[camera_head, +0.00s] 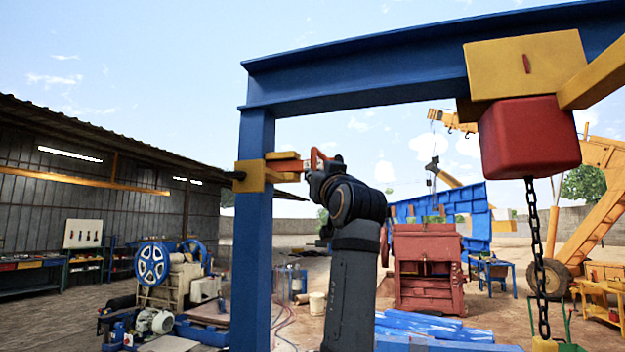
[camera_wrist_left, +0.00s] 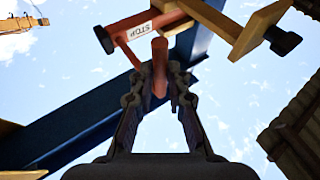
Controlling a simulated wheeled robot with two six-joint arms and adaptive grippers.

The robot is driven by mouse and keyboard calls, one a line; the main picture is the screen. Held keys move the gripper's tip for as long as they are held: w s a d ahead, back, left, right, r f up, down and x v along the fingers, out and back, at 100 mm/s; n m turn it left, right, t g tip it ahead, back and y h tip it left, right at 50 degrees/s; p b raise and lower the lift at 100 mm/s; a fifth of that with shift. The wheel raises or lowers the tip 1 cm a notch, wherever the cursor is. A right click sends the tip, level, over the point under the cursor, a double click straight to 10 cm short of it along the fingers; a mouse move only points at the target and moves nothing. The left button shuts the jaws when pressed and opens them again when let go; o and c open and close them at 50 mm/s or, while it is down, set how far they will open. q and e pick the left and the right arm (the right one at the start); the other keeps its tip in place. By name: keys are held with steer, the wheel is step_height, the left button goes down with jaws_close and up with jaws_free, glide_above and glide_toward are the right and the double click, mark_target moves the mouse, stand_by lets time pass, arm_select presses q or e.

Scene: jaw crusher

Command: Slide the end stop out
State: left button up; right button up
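The end stop (camera_wrist_left: 140,30) is a red bar with a white "STOP" label and a black tip at its left end in the left wrist view. A red handle (camera_wrist_left: 160,66) hangs from it. The bar meets a yellow bracket (camera_wrist_left: 240,38), which shows in the head view (camera_head: 250,177) on the blue post. In the head view the red end of the stop (camera_head: 317,155) is right of the bracket. My left gripper (camera_wrist_left: 161,76) has its fingers closed in on both sides of the handle and appears shut on it. My right gripper is not in view.
A blue beam (camera_head: 370,72) runs overhead from the post (camera_head: 252,250). A red hoist block (camera_head: 528,137) with a hanging chain (camera_head: 537,250) is at right. A red machine (camera_head: 427,268) and a blue-wheeled crusher (camera_head: 152,265) stand behind. Open air surrounds the gripper.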

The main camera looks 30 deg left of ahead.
arm_select(q)
steer(key=shift+o, duration=0.5)
steer(key=shift+d, duration=0.2)
steer(key=v, duration=0.7)
steer(key=shift+d+f, duration=0.15)
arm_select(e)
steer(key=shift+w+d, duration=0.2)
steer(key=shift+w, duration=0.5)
arm_select(q)
steer(key=shift+d, duration=0.1)
